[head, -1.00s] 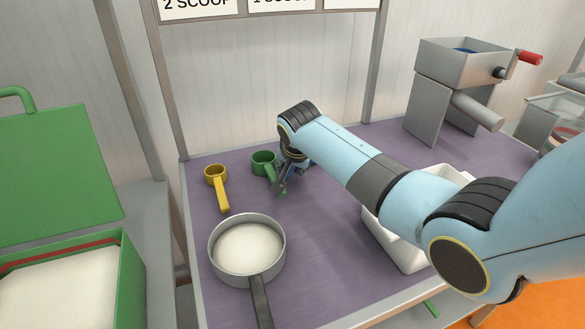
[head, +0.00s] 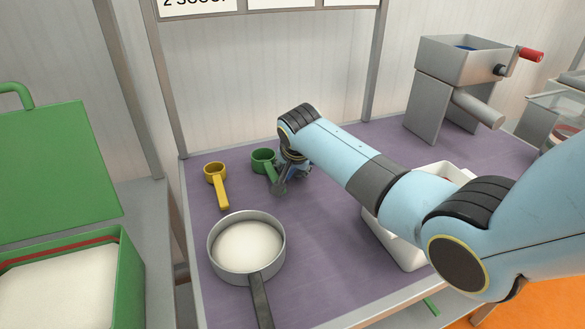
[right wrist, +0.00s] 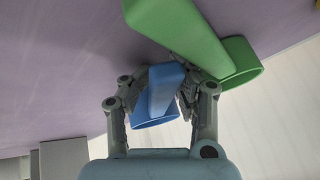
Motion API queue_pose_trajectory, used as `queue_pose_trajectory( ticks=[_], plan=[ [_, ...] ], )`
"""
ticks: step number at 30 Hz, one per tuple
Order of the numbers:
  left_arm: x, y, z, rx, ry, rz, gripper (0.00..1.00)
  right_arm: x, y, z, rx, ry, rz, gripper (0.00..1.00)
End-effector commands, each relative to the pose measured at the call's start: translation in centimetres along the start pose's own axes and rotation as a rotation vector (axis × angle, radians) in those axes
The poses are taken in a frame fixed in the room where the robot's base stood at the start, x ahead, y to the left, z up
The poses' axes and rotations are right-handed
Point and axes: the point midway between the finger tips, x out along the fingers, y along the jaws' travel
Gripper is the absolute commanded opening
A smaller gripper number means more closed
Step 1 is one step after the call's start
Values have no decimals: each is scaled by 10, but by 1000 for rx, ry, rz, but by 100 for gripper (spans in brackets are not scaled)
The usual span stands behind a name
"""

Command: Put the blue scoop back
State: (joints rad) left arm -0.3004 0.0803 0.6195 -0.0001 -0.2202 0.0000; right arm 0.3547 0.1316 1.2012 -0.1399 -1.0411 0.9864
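The blue scoop (right wrist: 160,97) is between the two fingers of my right gripper (right wrist: 163,84) in the right wrist view. In the head view my right gripper (head: 280,187) is low over the purple table, beside the green scoop (head: 263,160), and mostly hides the blue scoop (head: 303,171). The fingers stand close on either side of the blue scoop; whether they press on it is not clear. The green scoop also shows in the right wrist view (right wrist: 185,30), close beside the blue one. My left gripper is not in view.
A yellow scoop (head: 216,180) lies left of the green one. A pan of white powder (head: 246,247) stands in front. A white bin (head: 392,240) is partly behind my right arm. A grey crank machine (head: 460,75) stands at the back right. A green box (head: 122,290) is at left.

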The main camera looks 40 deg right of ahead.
Motion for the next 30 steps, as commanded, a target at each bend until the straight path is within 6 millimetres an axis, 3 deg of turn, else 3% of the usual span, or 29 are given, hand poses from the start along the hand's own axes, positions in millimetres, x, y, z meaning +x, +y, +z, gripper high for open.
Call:
queue_pose_trajectory(
  ticks=[7,11,24,30],
  plan=[
    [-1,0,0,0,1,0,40,-1,0,1,0,-3,2,29],
    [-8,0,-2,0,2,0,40,-15,-4,-6,0,-1,-1,29],
    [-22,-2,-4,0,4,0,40,-109,-4,-6,0,0,-2,29],
    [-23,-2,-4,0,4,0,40,-128,-3,-6,0,0,0,29]
  ],
)
